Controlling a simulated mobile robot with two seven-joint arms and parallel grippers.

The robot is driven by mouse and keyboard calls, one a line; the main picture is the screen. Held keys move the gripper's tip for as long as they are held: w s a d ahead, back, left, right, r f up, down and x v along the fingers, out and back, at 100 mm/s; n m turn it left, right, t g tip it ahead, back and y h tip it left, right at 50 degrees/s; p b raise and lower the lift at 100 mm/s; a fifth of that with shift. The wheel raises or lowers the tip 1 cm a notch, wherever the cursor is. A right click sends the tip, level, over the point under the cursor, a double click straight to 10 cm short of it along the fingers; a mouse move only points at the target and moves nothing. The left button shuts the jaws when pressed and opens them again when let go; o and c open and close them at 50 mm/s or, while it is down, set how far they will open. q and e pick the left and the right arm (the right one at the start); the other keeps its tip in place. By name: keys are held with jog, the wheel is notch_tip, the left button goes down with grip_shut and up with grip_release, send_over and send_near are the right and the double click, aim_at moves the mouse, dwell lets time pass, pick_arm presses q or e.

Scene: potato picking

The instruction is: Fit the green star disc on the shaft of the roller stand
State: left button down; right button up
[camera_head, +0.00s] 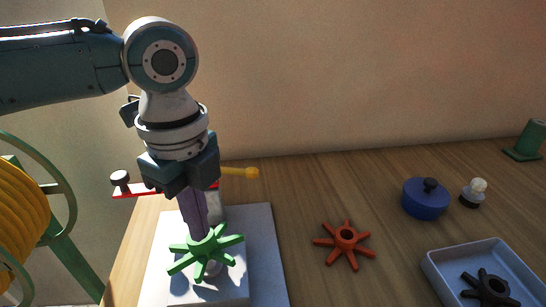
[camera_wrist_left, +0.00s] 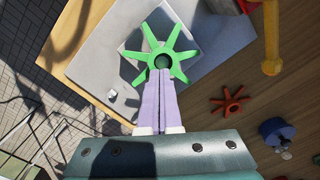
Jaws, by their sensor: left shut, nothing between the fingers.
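The green star disc (camera_head: 206,251) lies over the pale block of the roller stand (camera_head: 222,291), slightly tilted in the head view. In the left wrist view the disc (camera_wrist_left: 183,56) shows its spokes and a round hub. A short grey piece, perhaps the shaft, shows just below the disc; how far the disc sits on it I cannot tell. My left gripper (camera_head: 199,238) points down with its purple fingers shut and empty. Its fingertips (camera_wrist_left: 160,72) are right at the hub's near edge; whether they touch it I cannot tell. My right gripper is out of view.
A red star disc (camera_head: 346,239) lies on the table to the right. Further right are a blue lidded pot (camera_head: 426,199), a small white-topped knob (camera_head: 474,190) and a blue-grey tray (camera_head: 440,272) with a black star. A yellow-handled rod (camera_head: 240,172) is behind my gripper.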

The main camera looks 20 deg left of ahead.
pick_arm(q)
jog(key=shift+a+f+b, duration=0.1)
jog(key=shift+f+b, duration=0.25)
jog(key=shift+f, duration=0.6)
jog(key=shift+r, duration=0.1)
notch_tip(320, 180, up, 3)
jog(key=p, duration=0.4)
jog(key=shift+r, duration=0.2)
